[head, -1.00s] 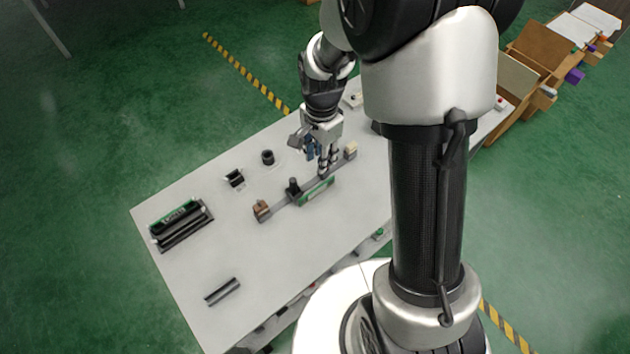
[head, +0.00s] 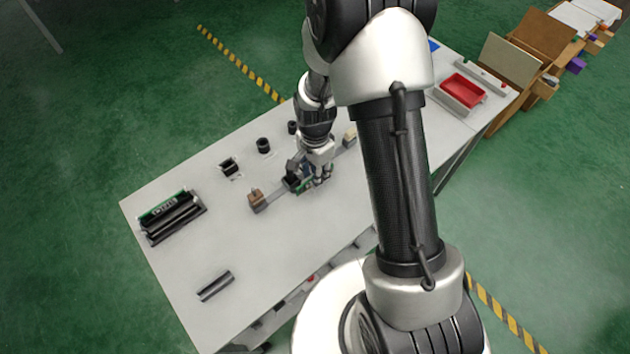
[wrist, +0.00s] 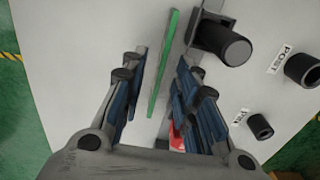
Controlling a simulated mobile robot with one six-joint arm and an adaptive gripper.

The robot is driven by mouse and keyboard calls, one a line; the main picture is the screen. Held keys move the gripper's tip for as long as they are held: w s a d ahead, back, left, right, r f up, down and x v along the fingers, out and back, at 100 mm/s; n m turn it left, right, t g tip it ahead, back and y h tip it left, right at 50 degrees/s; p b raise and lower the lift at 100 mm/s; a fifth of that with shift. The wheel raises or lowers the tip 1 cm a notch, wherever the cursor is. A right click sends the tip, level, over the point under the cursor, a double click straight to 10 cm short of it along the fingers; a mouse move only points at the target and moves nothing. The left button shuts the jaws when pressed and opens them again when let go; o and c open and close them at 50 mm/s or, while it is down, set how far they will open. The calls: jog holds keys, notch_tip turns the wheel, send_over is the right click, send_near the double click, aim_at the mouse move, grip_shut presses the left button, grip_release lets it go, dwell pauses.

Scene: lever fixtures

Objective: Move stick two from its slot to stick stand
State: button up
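My gripper (head: 314,180) is low over the fixture in the middle of the table. In the wrist view my gripper (wrist: 160,82) is open, its blue-padded fingers wide apart. A thin green strip (wrist: 162,65) lies ahead between the fingers, and nothing is held. A dark rod (head: 216,285) lies near the table's front left. A black rack (head: 175,220) with a green labelled plate stands at the far left. I cannot tell which piece is stick two or which is the stick stand. My gripper hides part of the middle fixture.
A brown block (head: 257,200) and a tan block (head: 350,136) mark the fixture's ends. Black round posts (head: 264,146) stand behind it; a black post (wrist: 222,40) juts beside the green strip. A red tray (head: 462,90) is at right. The front left tabletop is mostly clear.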

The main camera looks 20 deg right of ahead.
jog(key=shift+f, duration=0.3)
jog(key=shift+r, duration=0.1)
grip_shut()
